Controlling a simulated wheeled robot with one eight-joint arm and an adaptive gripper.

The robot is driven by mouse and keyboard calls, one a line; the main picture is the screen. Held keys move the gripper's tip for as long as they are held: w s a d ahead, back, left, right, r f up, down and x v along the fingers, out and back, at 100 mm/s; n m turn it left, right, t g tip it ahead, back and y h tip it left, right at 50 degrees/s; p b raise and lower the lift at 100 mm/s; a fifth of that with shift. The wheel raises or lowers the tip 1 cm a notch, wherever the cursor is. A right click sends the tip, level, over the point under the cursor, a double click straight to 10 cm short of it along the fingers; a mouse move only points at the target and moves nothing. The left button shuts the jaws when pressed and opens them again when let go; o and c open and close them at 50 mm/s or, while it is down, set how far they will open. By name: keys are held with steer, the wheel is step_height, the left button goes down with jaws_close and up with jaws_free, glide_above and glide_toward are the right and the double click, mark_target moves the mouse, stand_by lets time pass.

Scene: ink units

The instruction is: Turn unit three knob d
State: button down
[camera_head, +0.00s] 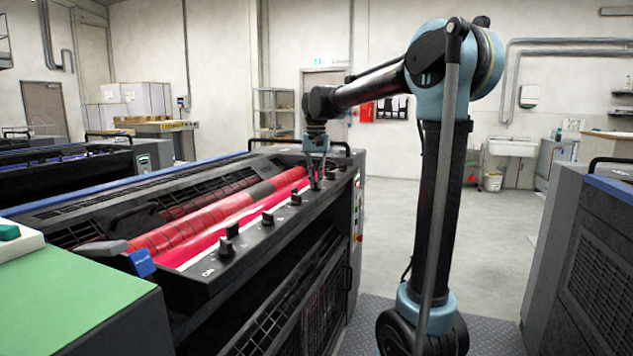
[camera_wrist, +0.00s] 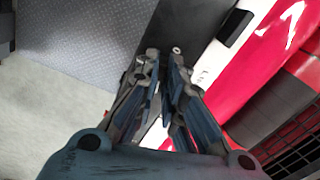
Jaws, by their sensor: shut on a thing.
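A row of black knobs stands along the dark ledge (camera_head: 245,240) of the red-rollered ink unit. A near knob (camera_head: 232,229), a middle knob (camera_head: 267,217) and a farther knob (camera_head: 296,197) show clear of my gripper. My gripper (camera_head: 316,184) points down at the far part of the ledge, shut on a knob there. The fingers hide most of that knob, and its letter cannot be read. In the wrist view my gripper (camera_wrist: 163,60) has its fingertips close together over the dark ledge. Another dark knob (camera_wrist: 237,22) lies just to their right.
The red rollers (camera_head: 215,220) lie left of the ledge. Buttons (camera_head: 358,205) line the unit's end face. Another machine (camera_head: 590,250) stands at the right. Clear grey floor (camera_head: 400,190) and a metal tread plate (camera_head: 490,325) lie between them.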

mark_target(316, 182)
steer(key=c, duration=1.7)
jaws_free()
steer(key=shift+w+f, duration=0.1)
step_height(316, 182, up, 12)
steer(key=s+d+f+n+t, duration=0.1)
steer(key=s+d+f, duration=0.8)
steer(key=s+f, duration=0.25)
steer(key=s+d+f+t, duration=0.1)
steer(key=s+d+f, duration=0.8)
steer(key=s+f, duration=0.25)
steer(key=s+d+f, duration=0.1)
steer(key=s+f, duration=0.3)
steer(key=f, duration=0.3)
steer(key=s+d+f, duration=0.2)
steer(key=s+f, duration=0.2)
steer(key=f, duration=0.3)
steer(key=shift+s+d, duration=0.3)
steer(key=shift+s, duration=0.05)
